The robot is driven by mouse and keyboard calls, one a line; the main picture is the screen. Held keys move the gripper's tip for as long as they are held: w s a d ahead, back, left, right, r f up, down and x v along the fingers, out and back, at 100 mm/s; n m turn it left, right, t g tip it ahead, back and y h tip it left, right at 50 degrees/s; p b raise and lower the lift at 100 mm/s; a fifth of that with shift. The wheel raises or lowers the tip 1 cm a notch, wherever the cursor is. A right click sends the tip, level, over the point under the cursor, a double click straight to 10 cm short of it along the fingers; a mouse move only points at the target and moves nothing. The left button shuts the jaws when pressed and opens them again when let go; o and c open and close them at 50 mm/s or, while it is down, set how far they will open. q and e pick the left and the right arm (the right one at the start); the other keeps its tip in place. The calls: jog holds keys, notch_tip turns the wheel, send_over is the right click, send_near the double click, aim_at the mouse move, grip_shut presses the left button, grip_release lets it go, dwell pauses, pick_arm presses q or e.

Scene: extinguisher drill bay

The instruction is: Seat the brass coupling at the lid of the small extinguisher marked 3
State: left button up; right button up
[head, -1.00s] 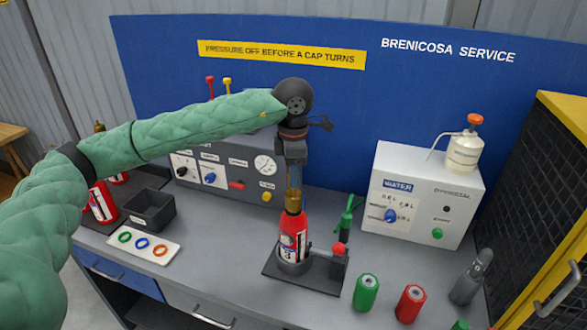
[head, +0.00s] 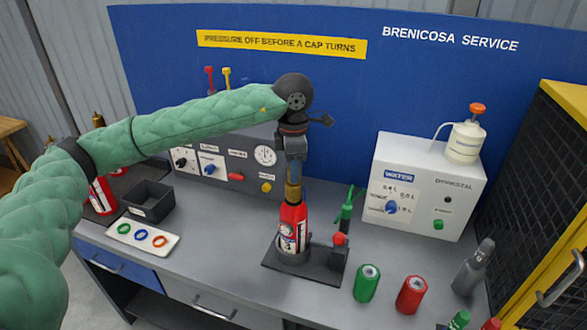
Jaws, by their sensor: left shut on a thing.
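The small red extinguisher (head: 292,222) stands upright in a dark holder (head: 285,257) on the bench. Its white label bears a dark mark that looks like a 3. My right gripper is not in view.
A red knob (head: 339,239) and a green nozzle-like piece (head: 347,205) stand right of the extinguisher. Green (head: 367,283) and red (head: 411,295) cylinders are in front. The white water unit (head: 425,185) is at right. A dark bin (head: 148,201) and ring tray (head: 142,240) are left.

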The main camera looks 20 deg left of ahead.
pick_arm(q)
jog(key=shift+f, duration=0.1)
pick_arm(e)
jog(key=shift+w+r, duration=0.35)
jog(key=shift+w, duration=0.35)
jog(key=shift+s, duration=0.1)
pick_arm(q)
jog(key=o, duration=1.1)
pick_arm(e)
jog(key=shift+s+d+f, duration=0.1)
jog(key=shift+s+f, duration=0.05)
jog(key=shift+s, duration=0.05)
pick_arm(q)
jog(key=shift+o, duration=0.2)
notch_tip(320, 180, up, 6)
jog(key=b, duration=0.3)
jog(key=shift+r+b, duration=0.35)
jog(key=shift+r, duration=0.6)
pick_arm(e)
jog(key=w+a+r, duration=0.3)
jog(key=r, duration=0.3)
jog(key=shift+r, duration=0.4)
